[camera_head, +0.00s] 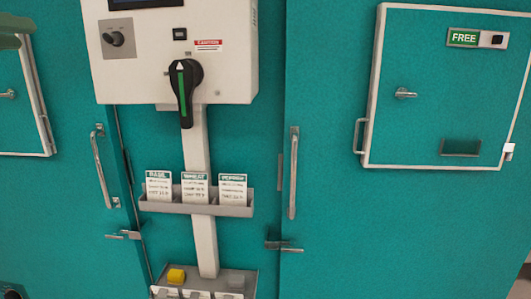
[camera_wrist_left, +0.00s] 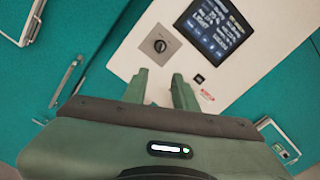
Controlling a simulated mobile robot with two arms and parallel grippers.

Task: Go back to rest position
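My left gripper shows in the left wrist view (camera_wrist_left: 160,84), with its two green fingers apart and nothing between them. The white control panel (camera_wrist_left: 150,45) lies beyond the fingers, with its screen (camera_wrist_left: 215,29) and a small round knob (camera_wrist_left: 160,45). In the head view only a green piece of my left gripper (camera_head: 14,32) shows at the upper left corner; its fingertips cannot be made out there. It is apart from the control panel (camera_head: 225,75) in that picture. My right gripper is in neither view.
Teal chamber doors fill the background, with vertical handles (camera_head: 293,172) (camera_head: 101,170). A framed hatch (camera_head: 430,100) with a FREE sign (camera_head: 463,38) is at right. A card rack (camera_head: 236,210) and a lower tray (camera_head: 236,275) with a yellow block (camera_head: 176,276) sit below the black-and-green rotary handle (camera_head: 183,90).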

